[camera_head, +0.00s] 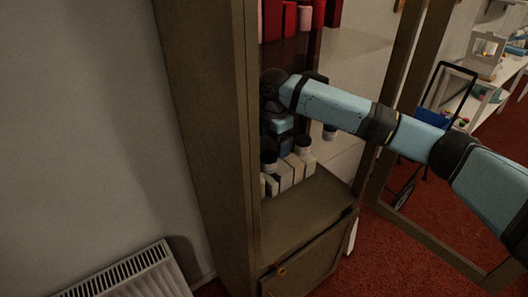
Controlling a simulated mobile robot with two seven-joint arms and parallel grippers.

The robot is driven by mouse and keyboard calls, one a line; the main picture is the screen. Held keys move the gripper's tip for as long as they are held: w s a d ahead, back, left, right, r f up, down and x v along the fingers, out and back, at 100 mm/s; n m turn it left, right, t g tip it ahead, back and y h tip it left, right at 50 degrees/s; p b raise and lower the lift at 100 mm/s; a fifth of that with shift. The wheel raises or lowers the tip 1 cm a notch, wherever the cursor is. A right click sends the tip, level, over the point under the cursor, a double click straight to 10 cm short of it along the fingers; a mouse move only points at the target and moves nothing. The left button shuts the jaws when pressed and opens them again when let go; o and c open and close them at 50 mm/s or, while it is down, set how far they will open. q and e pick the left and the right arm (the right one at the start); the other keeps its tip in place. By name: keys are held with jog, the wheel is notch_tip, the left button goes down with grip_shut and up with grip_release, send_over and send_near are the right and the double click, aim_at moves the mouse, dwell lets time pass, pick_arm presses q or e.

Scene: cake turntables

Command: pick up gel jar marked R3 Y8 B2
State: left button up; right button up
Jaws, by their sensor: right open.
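My right arm reaches in from the right, and its wrist bends down into the open cabinet. My right gripper (286,158) points down just above a cluster of pale, block-like jars (285,176) on the cabinet's lower shelf. The gripper is open, with dark parts showing on both sides of the cluster. The jars stand close together, and some are partly hidden by the gripper. Their markings are too small to read, so I cannot tell which is R3 Y8 B2. I cannot tell whether the gripper touches any jar. My left gripper is not in view.
The tall cabinet (212,130) has a side wall close to the left of my gripper. Red items (283,20) stand on the shelf above. The front of the lower shelf (308,205) is bare. A radiator (130,278) is at lower left; a trolley (432,115) stands at right.

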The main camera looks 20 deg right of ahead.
aim_at(269, 155)
jog(key=shift+w+f, duration=0.25)
jog(key=shift+f, duration=0.85)
jog(key=shift+s+a+f+p, duration=0.15)
jog(key=shift+f+p, duration=0.15)
jog(key=f, duration=0.3)
jog(key=shift+w+a+f+p, duration=0.25)
jog(key=shift+w+f+p, duration=0.05)
jog(key=shift+f+p, duration=0.1)
jog(key=shift+f, duration=0.5)
jog(key=shift+r, duration=0.1)
jog(key=c, duration=1)
